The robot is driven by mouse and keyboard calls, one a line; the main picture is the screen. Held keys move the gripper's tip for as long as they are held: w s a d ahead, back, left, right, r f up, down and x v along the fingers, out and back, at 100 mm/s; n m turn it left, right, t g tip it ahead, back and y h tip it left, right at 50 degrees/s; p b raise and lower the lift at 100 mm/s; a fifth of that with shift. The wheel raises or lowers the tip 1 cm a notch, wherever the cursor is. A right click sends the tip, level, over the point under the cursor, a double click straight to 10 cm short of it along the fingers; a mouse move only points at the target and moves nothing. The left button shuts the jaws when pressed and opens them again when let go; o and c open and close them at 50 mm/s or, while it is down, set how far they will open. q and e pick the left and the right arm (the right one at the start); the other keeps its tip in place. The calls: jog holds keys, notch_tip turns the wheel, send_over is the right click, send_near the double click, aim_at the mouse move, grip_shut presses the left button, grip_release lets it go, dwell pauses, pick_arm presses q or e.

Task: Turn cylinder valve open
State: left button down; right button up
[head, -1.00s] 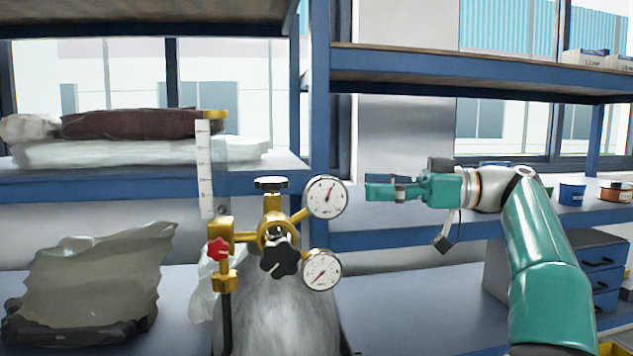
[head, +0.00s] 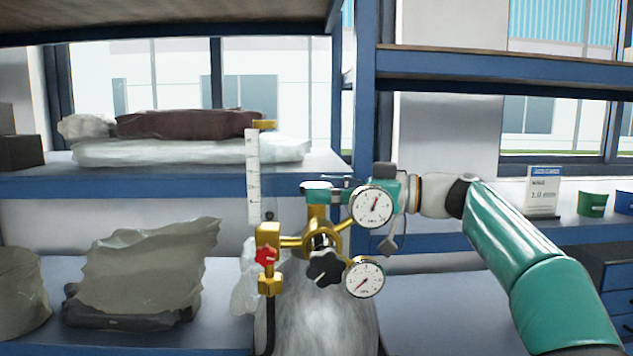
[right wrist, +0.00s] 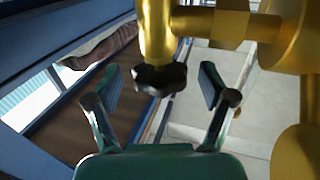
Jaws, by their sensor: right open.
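The grey gas cylinder (head: 318,325) stands upright in the middle of the head view, with a brass valve body (head: 317,216) on top. The black valve knob (right wrist: 160,77) shows in the right wrist view at the end of the brass stem; in the head view my gripper hides it. My right gripper (head: 318,189) reaches in from the right, behind the upper gauge, at the knob's height. In the right wrist view its two fingers (right wrist: 161,92) are spread, one on either side of the knob, with gaps on both sides. My left gripper is out of view.
The upper gauge (head: 374,206) partly covers my right gripper. A lower gauge (head: 364,280), a black star knob (head: 325,267), a red knob (head: 265,256) and a flowmeter tube (head: 253,175) crowd the front. A blue shelf upright (head: 367,120) stands behind.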

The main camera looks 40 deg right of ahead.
jog(key=shift+w+a, duration=0.35)
jog(key=shift+w, duration=0.2)
jog(key=c, duration=1.2)
jog(key=shift+o, duration=0.2)
jog(key=n+g+y+p, duration=0.1)
jog(key=y+p, duration=0.1)
jog(key=n+g+y+p, duration=0.1)
jog(key=shift+w+d+r+n+g+p, duration=0.1)
jog(key=shift+w+r+n+g+p, duration=0.05)
jog(key=shift+r+n+g+p, duration=0.15)
jog(key=shift+f+n+g+y, duration=0.2)
jog(key=shift+n+g+y, duration=0.6)
jog(key=shift+g+y, duration=0.1)
jog(key=o, duration=1.2)
jog(key=shift+f, duration=0.1)
jog(key=shift+c, duration=0.2)
